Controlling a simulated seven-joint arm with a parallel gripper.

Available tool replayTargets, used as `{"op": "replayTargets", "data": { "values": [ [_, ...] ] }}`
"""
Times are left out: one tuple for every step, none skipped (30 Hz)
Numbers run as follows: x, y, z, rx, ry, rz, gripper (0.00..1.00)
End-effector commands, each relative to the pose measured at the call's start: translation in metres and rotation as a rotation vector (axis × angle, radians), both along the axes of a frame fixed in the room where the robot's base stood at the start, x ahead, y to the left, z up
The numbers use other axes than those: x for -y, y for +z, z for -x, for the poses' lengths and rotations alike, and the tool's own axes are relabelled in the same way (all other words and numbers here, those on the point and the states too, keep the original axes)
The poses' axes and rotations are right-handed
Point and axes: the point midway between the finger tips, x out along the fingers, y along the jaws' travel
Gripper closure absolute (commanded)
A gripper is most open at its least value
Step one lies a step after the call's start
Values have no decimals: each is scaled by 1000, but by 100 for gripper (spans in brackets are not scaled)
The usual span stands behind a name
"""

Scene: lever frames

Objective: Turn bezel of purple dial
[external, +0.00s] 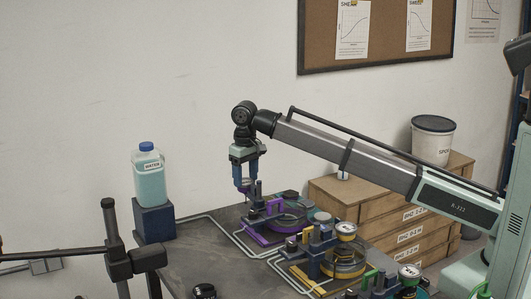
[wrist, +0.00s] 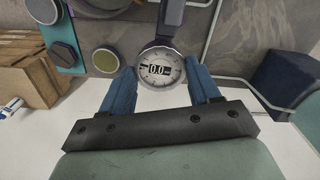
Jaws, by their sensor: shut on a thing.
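The purple fixture (external: 253,236) stands on the bench in the external view, with purple parts around its base. My gripper (external: 250,196) points down at its left part. The fingers are shut on the sides of the bezel. In the external view the dial face is hard to make out behind the fingers.
A yellow fixture (external: 343,268) with its own white-faced dial (external: 346,231) stands to the right and nearer. Wooden drawers (external: 403,227) stand behind at the right.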

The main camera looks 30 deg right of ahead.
Motion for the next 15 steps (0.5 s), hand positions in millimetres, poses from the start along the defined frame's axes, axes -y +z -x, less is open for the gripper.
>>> {"op": "replayTargets", "data": {
  "values": [
    [0, 0, 0, 0, 45, 0, 69],
    [0, 0, 0, 0, 73, 0, 69],
    [0, 0, 0, 0, 111, 0, 69],
    [0, 0, 0, 0, 140, 0, 69],
    [0, 0, 0, 0, 168, 0, 69],
    [0, 0, 0, 0, 206, 0, 69],
    [0, 0, 0, 0, 235, 0, 69],
    [0, 0, 0, 0, 263, 0, 69],
    [0, 0, 0, 0, 301, 0, 69],
    [0, 0, 0, 0, 330, 0, 69],
    [0, 0, 0, 0, 358, 0, 69],
    [0, 0, 0, 0, 396, 0, 69],
    [0, 0, 0, 0, 425, 0, 69],
    [0, 0, 0, 0, 453, 0, 69],
    [0, 0, 0, 0, 491, 0, 69]
  ]
}}
